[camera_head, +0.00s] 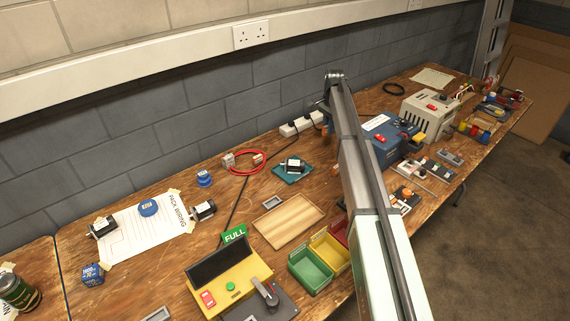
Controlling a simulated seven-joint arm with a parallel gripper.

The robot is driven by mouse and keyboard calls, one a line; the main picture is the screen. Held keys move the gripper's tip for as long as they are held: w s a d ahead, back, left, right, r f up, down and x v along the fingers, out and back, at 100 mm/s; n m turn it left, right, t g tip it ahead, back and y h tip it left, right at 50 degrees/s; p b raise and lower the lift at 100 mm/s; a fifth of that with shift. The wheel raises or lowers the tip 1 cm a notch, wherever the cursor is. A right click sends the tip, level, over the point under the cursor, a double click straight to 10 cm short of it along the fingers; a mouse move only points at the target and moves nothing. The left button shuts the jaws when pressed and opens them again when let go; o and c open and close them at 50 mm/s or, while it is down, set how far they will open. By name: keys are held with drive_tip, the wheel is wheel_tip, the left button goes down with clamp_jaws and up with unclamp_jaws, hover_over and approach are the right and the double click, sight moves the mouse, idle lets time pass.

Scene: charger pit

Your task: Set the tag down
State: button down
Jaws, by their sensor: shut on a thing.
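A green tag (234,234) with the white word FULL shows at the back right corner of a yellow box with a dark sloped panel (225,275). I cannot tell whether it rests on the bench or against the box. No gripper finger shows on this tag. My arm rises from the lower right to a joint near the top middle, and the part beyond that joint is mostly hidden behind it. My gripper and anything in it cannot be made out.
A wooden tray (288,220) lies right of the tag. Green (311,269) and yellow (330,251) bins stand in front of it. A taped paper sheet (140,228) lies left on the wooden bench. A blue case (391,136) and a beige unit (428,116) stand right of my arm.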

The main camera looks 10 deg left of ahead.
drive_tip(key=shift+a+r, duration=0.1)
drive_tip(key=shift+r, duration=0.15)
drive_tip(key=s+a+n, duration=0.1)
drive_tip(key=s+a, duration=0.3)
drive_tip(key=a, duration=0.6)
drive_tip(key=s+a+r+n, duration=0.1)
drive_tip(key=s+a+n, duration=0.15)
drive_tip(key=a, duration=0.65)
drive_tip(key=s+a, duration=0.4)
drive_tip(key=a, duration=0.6)
drive_tip(key=s+a+n, duration=0.2)
drive_tip(key=s+a, duration=0.4)
drive_tip(key=s, duration=0.3)
drive_tip(key=s+a+n, duration=0.1)
drive_tip(key=s+a, duration=0.6)
drive_tip(key=s, duration=0.2)
drive_tip(key=n, duration=0.4)
hover_over(206, 252)
drive_tip(key=shift+f, duration=5.35)
drive_tip(key=shift+f, duration=0.15)
